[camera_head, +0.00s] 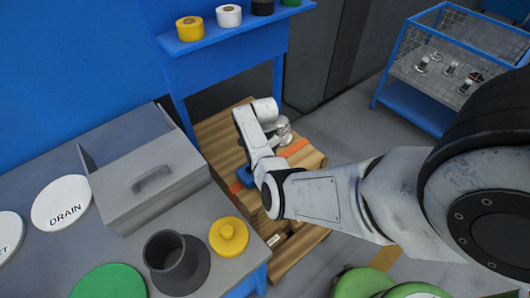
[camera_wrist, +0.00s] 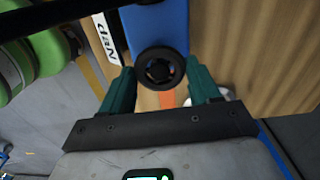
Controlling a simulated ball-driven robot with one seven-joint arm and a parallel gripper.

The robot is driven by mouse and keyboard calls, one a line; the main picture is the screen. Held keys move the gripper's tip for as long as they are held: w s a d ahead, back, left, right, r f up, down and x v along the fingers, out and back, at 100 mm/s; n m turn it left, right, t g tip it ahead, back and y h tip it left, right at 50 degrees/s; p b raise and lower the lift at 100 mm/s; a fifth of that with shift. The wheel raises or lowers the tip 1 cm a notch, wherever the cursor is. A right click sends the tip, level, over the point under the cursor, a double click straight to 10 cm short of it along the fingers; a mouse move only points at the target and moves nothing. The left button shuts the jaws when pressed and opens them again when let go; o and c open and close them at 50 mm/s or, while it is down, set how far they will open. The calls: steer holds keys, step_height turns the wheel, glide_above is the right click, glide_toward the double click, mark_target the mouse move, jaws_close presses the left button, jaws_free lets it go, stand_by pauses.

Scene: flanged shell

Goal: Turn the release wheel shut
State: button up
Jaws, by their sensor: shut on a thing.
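A dark round wheel (camera_wrist: 160,68) with a hollow centre shows in the wrist view, at the end of a blue part (camera_wrist: 156,25). My gripper (camera_wrist: 161,75) has its two green fingers on either side of the wheel, shut on it. In the head view my arm reaches over the stacked tan boxes (camera_head: 222,131), and the wheel and my fingers are hidden behind it. A bit of blue (camera_head: 243,176) shows beside my arm there. I cannot tell how far the wheel is turned.
A grey bench at left holds a grey box with a handle (camera_head: 152,180), a dark flanged cup (camera_head: 172,259), a yellow knobbed disc (camera_head: 229,237) and a white DRAIN disc (camera_head: 61,202). A blue shelf (camera_head: 228,39) carries tape rolls. A blue mesh cart (camera_head: 412,98) stands back right.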

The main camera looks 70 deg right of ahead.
steer(key=m, duration=0.4)
steer(key=shift+r+m, duration=0.1)
steer(key=shift+m, duration=1.7)
steer(key=o, duration=1.1)
steer(key=shift+c, duration=0.2)
step_height(320, 180, up, 11)
